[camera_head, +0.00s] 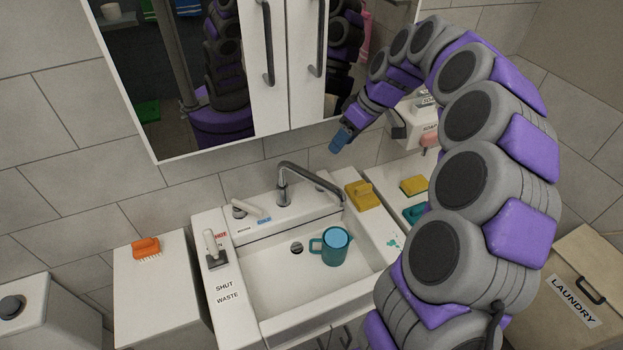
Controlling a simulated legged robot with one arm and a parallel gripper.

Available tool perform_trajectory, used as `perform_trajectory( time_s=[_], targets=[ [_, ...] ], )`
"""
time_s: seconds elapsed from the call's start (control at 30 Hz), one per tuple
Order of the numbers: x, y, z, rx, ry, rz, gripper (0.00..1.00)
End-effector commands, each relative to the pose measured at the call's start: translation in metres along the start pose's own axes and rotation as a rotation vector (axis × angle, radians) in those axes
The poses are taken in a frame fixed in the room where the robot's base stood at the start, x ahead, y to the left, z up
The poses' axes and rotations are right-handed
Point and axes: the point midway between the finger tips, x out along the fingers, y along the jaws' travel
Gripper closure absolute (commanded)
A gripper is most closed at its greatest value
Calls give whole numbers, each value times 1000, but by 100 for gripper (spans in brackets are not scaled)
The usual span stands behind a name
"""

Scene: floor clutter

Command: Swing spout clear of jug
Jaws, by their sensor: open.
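The chrome spout (312,175) rises from the back ledge of the sink and reaches to the right and forward. Its tip hangs above the jug in the picture; the height gap cannot be told. The teal jug (336,252) stands upright in the white sink basin (285,302), its handle to the left and its top light blue. My gripper (342,140) has blue fingertips and is open. It is up by the wall, behind and above the spout and apart from it. Nothing shows between its fingers.
A mirrored cabinet (273,60) hangs just left of my gripper. A tap lever (240,209) and a waste lever (212,243) stand left of the spout. A yellow object (362,195) sits at right. An orange brush (147,247) lies on the left cabinet.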

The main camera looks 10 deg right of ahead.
Motion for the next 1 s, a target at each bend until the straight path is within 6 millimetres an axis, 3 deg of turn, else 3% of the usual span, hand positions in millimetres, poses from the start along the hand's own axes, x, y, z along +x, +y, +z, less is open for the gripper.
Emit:
perform_trajectory(
  time_s=[0.13, 0.6, 0.8, 1.0],
  targets=[
    [26, 5, 5, 4, 0, -6, 47],
    [125, -9, -5, 0, -10, 8, 47],
    [150, -2, 1, 2, -3, -1, 47],
    [161, 1, 2, 4, 0, -1, 47]
  ],
)
